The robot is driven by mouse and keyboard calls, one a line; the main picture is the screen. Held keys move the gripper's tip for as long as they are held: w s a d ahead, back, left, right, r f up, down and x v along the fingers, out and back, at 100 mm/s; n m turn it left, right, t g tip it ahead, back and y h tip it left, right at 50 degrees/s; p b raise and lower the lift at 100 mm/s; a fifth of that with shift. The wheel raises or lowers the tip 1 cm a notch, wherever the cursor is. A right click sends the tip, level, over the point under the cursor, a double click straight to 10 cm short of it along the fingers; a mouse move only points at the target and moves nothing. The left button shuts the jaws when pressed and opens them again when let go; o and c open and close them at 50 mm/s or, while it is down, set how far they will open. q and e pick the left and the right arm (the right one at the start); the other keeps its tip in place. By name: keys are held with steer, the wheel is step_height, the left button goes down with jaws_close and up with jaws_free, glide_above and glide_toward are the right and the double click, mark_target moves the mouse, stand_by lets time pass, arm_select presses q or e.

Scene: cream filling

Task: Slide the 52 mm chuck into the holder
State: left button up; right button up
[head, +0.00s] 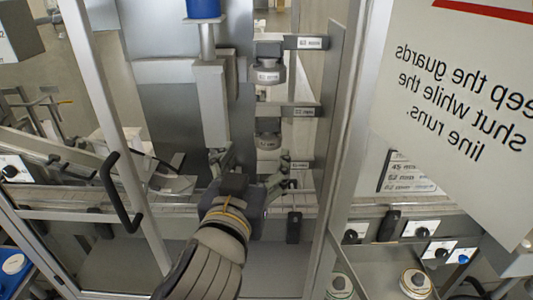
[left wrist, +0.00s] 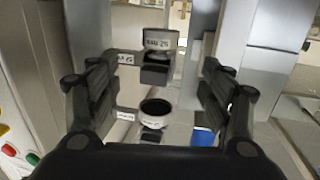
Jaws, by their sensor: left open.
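My left gripper (head: 252,170) is in the guard opening, low in front of the machine. It is open, and in the left wrist view its two fingers (left wrist: 157,80) stand apart with nothing between their tips. Two round grey chucks with pale label bands hang by labelled brackets: an upper one (head: 268,73) and a lower one (head: 268,140). The left wrist view shows a labelled block (left wrist: 160,42) and, below it, a round white-banded piece with a dark open top (left wrist: 156,108). Labels are too blurred to tell which is the 52 mm chuck or its holder. My right gripper is not in view.
A grey guard frame with a black handle (head: 124,195) stands left of my arm. Another frame post (head: 340,130) is close on the right, with a mirrored-text sign (head: 460,90). A grey vertical machine column (head: 213,100) rises just beyond my gripper. Knobs line the front rail.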

mark_target(267, 134)
arm_select(q)
steer(key=p+x, duration=0.1)
steer(key=x, duration=0.2)
steer(key=p+x, duration=0.1)
steer(key=x, duration=0.5)
steer(key=shift+w+r+p, duration=0.2)
steer(key=shift+p, duration=0.2)
steer(key=shift+w+d+f, duration=0.1)
steer(key=shift+w+d, duration=0.05)
steer(key=shift+w, duration=0.45)
steer(key=shift+c, duration=0.6)
steer(key=c, duration=1.2)
steer(key=o, duration=0.5)
steer(key=c, duration=0.3)
